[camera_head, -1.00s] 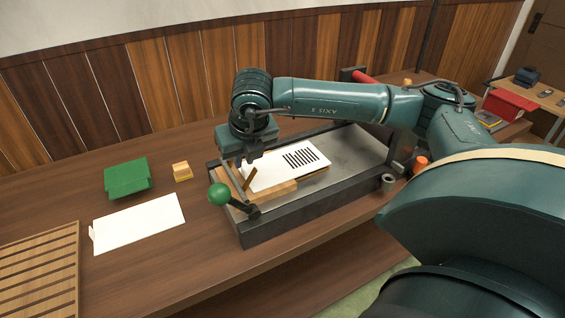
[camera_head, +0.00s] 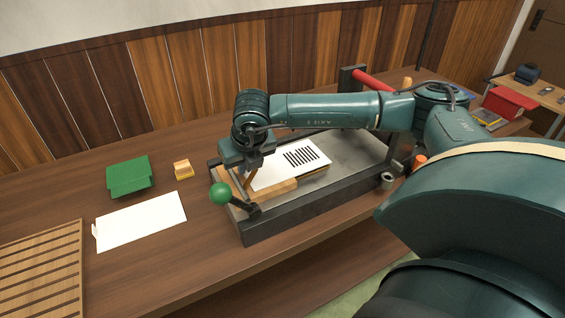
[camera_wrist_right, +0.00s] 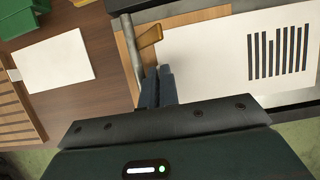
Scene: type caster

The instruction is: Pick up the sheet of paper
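A white sheet of paper with a block of black bars (camera_head: 272,172) lies on the bed of a press (camera_head: 300,218), over light wooden pieces. It also shows in the right wrist view (camera_wrist_right: 210,62). My right gripper (camera_head: 250,176) points down at the sheet's left end, beside the press's tan lever piece. In the right wrist view its two fingers (camera_wrist_right: 158,88) are close together at the sheet's left edge. I cannot tell whether any paper is between them. The finger ends are partly hidden. My left gripper is not in view.
A green-ball handle (camera_head: 220,192) sticks out at the press's front left. Bare table lies in front.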

